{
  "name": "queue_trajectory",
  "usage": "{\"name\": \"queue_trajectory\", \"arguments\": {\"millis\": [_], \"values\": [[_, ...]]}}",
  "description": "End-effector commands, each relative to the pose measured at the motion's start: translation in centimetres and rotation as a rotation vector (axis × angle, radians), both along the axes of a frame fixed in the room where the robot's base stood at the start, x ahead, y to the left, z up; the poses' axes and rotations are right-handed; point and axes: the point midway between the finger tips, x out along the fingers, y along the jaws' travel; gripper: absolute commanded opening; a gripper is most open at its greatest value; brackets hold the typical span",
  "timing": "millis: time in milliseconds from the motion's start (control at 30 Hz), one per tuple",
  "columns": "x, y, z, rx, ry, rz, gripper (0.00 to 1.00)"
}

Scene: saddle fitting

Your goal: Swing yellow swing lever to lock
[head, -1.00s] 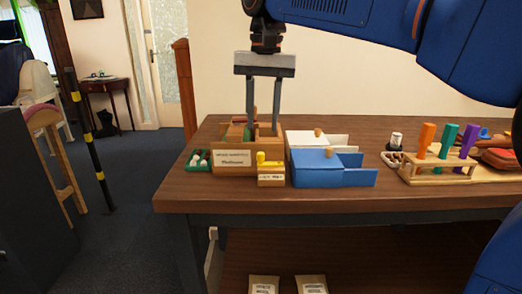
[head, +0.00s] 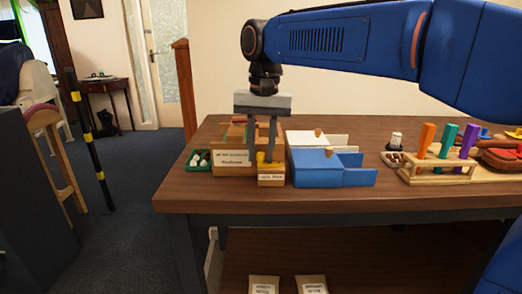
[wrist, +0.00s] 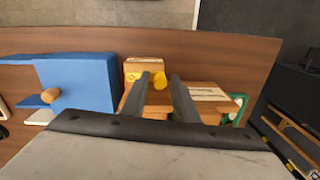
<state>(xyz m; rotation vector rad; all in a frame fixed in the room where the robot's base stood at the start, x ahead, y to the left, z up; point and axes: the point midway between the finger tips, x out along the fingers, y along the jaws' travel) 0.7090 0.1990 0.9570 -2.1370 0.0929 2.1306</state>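The yellow swing lever (head: 261,159) sits on top of a small wooden block with a label (head: 271,180) near the table's front edge. I cannot tell whether a finger touches the knob. The fingers partly hide the lever in the head view.
A larger labelled wooden box (head: 231,158) stands just behind and left, with a green tray (head: 198,168) beside it. A blue box (head: 317,172) with an orange knob stands close on the right, a white box (head: 302,138) behind it. A peg rack (head: 440,172) is farther right.

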Motion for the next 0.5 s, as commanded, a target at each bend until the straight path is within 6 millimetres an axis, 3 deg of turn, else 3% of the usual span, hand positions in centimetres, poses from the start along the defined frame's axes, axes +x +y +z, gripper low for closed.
{"name": "queue_trajectory", "arguments": {"millis": [33,100,500], "values": [[0.0,0.0,0.0,0.0,0.0,0.0,0.13],[0.01,0.0,0.0,0.0,0.0,0.0,0.0],[0.37,0.01,-0.01,0.0,0.0,-0.076,0.0]]}}
